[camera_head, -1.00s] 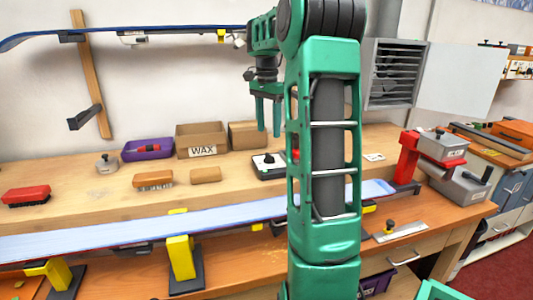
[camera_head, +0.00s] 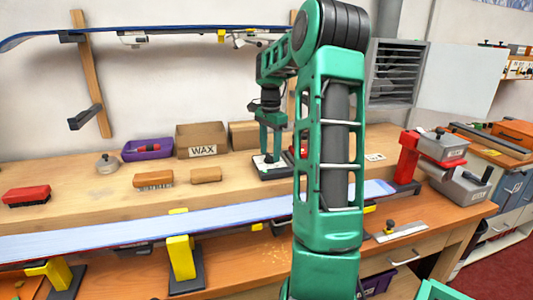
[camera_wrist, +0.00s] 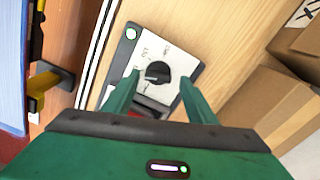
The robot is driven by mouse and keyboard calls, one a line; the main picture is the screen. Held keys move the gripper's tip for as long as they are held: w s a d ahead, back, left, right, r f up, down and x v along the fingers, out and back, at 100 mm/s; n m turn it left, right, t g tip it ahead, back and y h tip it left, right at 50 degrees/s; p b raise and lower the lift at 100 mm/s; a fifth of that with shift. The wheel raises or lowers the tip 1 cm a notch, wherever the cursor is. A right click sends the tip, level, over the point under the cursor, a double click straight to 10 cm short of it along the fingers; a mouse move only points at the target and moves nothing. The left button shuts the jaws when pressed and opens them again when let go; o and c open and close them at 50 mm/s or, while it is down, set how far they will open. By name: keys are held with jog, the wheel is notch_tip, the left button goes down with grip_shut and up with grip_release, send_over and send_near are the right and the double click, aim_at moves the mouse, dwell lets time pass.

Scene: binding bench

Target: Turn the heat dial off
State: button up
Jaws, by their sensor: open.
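The heat dial (camera_wrist: 158,72) is a black round knob on a white-faced control box (camera_wrist: 180,45). In the head view the box (camera_head: 262,172) sits on the raised wooden shelf, partly hidden by my gripper. My gripper (camera_head: 272,152) points down over the box, its green fingers open. In the wrist view the open fingers (camera_wrist: 150,90) stand either side of the dial, with nothing between them but the dial. I cannot tell whether they touch it.
Cardboard boxes, one marked WAX (camera_head: 203,140), stand behind left of the control box. A red-handled thing, partly hidden by my arm, is close on its right. A blue ski (camera_head: 130,232) lies clamped along the bench front. Brushes (camera_head: 154,179) lie left.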

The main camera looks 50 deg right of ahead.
jog(key=shift+f, duration=0.25)
jog(key=c, duration=1.1)
jog(key=shift+a, duration=0.15)
